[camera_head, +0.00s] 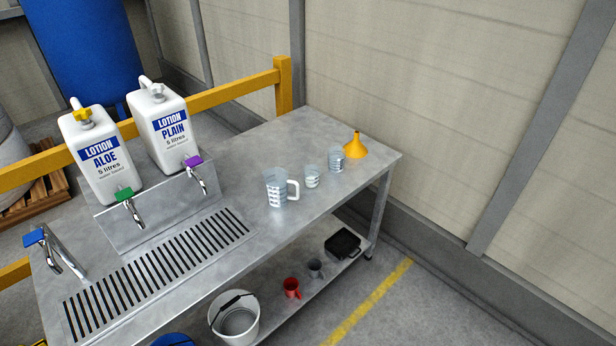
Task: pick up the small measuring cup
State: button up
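Several clear measuring cups with white markings stand upright in a row on the metal bench top, toward its right end. The smallest measuring cup (312,177) is in the middle of the row. The large measuring jug (276,190) with a handle stands to its left. A medium measuring cup (336,159) stands to its right and a little farther back. There are small gaps between them. My gripper is not in view, so nothing shows of its state.
A yellow funnel (356,146) stands beyond the medium cup. The metal bench (250,150) is clear behind the cups. Lotion jugs (97,158) (162,126), taps and a drain grate (158,268) occupy the left. A bucket (234,318) and mugs (291,287) sit on the lower shelf.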

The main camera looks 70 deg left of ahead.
aim_at(311, 172)
jog(key=u, duration=0.1)
jog(key=k, duration=1.2)
jog(key=u, duration=1.85)
jog(key=i, duration=0.95)
